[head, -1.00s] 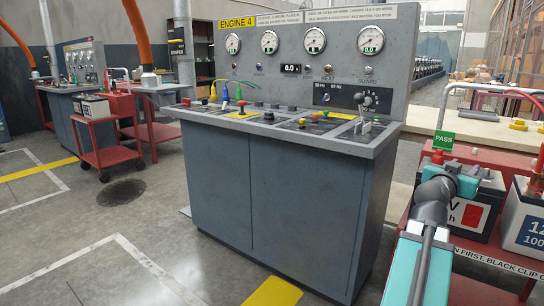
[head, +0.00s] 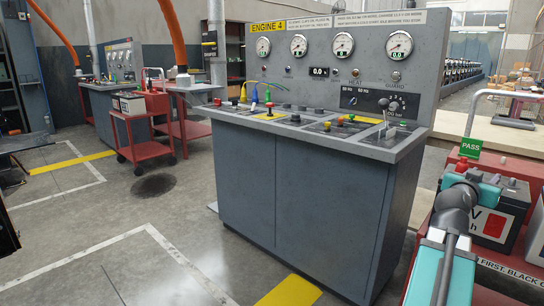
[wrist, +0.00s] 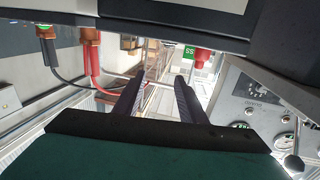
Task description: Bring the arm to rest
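My arm, in teal and dark grey (head: 457,207), reaches forward at the right of the head view, over the red battery cart. Its fingers cannot be made out there. In the wrist view my gripper (wrist: 157,88) shows two dark fingers standing apart, with a clear gap and nothing held between them. The green PASS tag (head: 470,147) stands just beyond the arm; part of it shows past the fingers in the wrist view (wrist: 188,52).
The grey Engine 4 console (head: 300,195) stands left of the arm. A battery (head: 502,205) on the cart sits close beside the arm. Red (wrist: 90,52) and black (wrist: 46,50) cable ends show in the wrist view. The floor left of the console is open.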

